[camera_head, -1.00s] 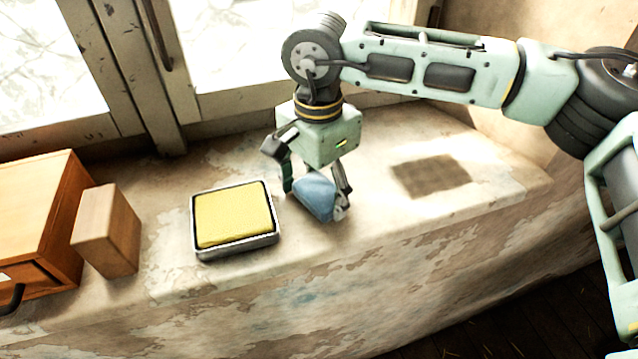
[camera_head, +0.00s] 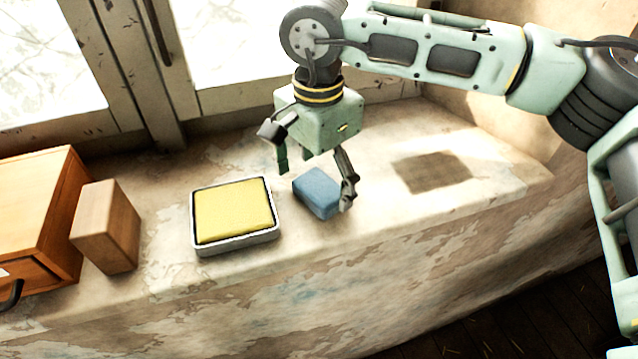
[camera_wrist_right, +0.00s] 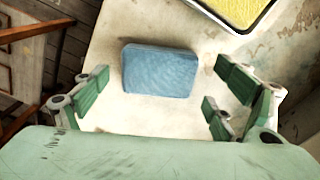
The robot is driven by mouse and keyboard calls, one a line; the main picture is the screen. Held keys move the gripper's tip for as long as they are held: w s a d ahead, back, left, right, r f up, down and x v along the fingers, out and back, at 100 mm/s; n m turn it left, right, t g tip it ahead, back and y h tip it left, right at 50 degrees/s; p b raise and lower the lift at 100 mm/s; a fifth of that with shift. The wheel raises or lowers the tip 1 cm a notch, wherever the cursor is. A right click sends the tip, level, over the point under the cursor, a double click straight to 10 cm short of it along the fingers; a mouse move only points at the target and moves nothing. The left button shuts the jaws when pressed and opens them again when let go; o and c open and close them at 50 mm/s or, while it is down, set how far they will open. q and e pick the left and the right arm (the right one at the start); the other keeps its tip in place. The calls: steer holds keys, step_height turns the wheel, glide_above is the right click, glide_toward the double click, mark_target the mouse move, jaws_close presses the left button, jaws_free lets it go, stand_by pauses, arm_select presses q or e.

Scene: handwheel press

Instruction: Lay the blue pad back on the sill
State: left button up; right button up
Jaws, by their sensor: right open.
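The blue pad (camera_head: 318,191) lies on the pale, worn sill (camera_head: 236,285), to the right of a metal tray with a yellow pad. My right gripper (camera_head: 316,184) is open above the blue pad, its fingers spread to either side. In the right wrist view the blue pad (camera_wrist_right: 159,71) lies whole and free beyond the open fingers, with pale sill surface around it. My left gripper is not in view.
The yellow pad (camera_head: 233,210) sits in the metal tray (camera_head: 238,246). A wooden block (camera_head: 106,227) and a wooden box with a drawer (camera_head: 38,222) stand at the left. A dark patch (camera_head: 431,172) marks the sill at right. Window frames rise behind.

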mark_target(318, 186)
step_height(318, 186, up, 10)
steer(key=b, duration=0.2)
steer(key=shift+r, duration=0.25)
